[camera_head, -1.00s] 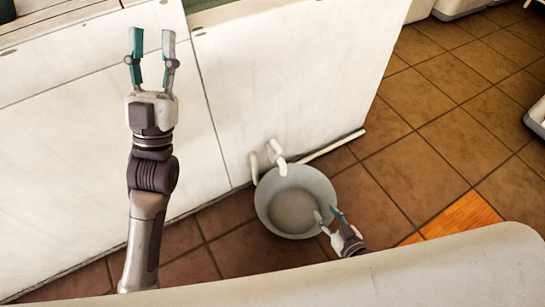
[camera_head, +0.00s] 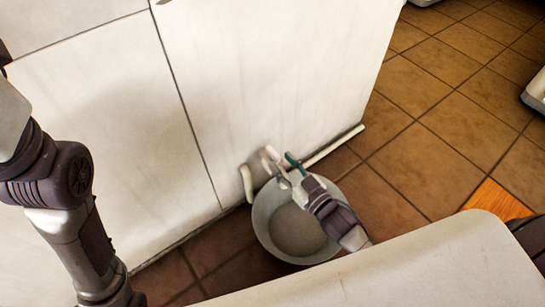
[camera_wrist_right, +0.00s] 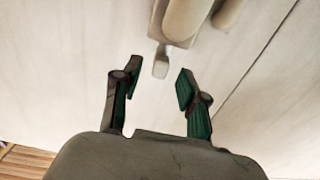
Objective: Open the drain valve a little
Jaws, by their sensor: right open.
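The drain valve, a pale fitting (camera_head: 271,156) low on the white cabinet wall, sits above the bucket and is partly hidden by my right gripper (camera_head: 286,168). In the right wrist view the pale valve body (camera_wrist_right: 184,18) is at the top, with a small lever-like tab (camera_wrist_right: 161,63) hanging from it. My right gripper (camera_wrist_right: 157,86) is open, its green-padded fingers on either side of and just below that tab, with a gap visible; contact is not seen. My left arm crosses the left of the head view, its gripper out of frame.
A grey bucket (camera_head: 262,229) stands on the brown tiles below the valve, under my right arm. A curved pale pipe (camera_head: 247,184) is left of the valve. A white pipe (camera_head: 336,145) runs along the wall's foot.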

